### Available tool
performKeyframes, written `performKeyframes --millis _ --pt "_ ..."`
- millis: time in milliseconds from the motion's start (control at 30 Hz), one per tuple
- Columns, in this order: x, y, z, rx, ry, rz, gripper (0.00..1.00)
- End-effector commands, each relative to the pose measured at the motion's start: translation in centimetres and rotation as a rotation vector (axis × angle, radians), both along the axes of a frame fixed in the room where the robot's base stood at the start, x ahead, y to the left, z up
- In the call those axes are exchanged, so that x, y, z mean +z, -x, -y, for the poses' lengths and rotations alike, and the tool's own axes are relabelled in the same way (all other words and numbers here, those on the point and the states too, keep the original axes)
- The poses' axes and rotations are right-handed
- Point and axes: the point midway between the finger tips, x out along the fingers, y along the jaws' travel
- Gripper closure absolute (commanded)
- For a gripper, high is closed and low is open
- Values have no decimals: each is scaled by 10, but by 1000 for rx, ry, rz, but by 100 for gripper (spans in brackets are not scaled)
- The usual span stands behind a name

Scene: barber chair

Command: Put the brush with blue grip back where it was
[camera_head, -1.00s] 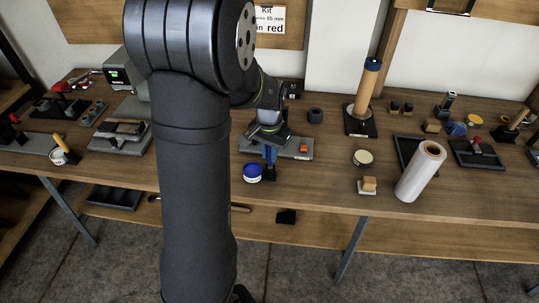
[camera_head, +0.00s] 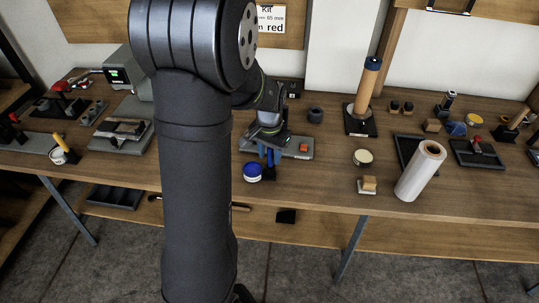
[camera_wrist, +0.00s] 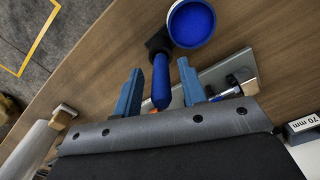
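The brush with blue grip (camera_wrist: 161,82) shows in the wrist view. Its grip lies between the fingers of my gripper (camera_wrist: 160,74), with a gap on each side. The far end of the grip meets a black piece (camera_wrist: 158,42) beside a round tub with blue contents (camera_wrist: 192,22). Whether that piece is a holder or part of the brush I cannot tell. In the head view my gripper (camera_head: 269,158) is open, pointing down just behind the blue tub (camera_head: 252,171), near the table's front edge. The brush is hard to make out there.
A grey plate with an orange-red block (camera_head: 303,147) lies right behind my gripper. A yellow-handled tool (camera_head: 60,142) stands by a white tub at the left. To the right are a round yellowish tin (camera_head: 362,157), a tan block (camera_head: 368,184) and a white roll (camera_head: 420,171).

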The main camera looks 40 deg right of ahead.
Motion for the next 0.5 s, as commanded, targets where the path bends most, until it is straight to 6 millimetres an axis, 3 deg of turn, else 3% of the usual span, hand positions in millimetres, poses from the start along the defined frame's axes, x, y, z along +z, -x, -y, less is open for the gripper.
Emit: performKeyframes --millis 500 --pt "101 0 0 0 2 2 62"
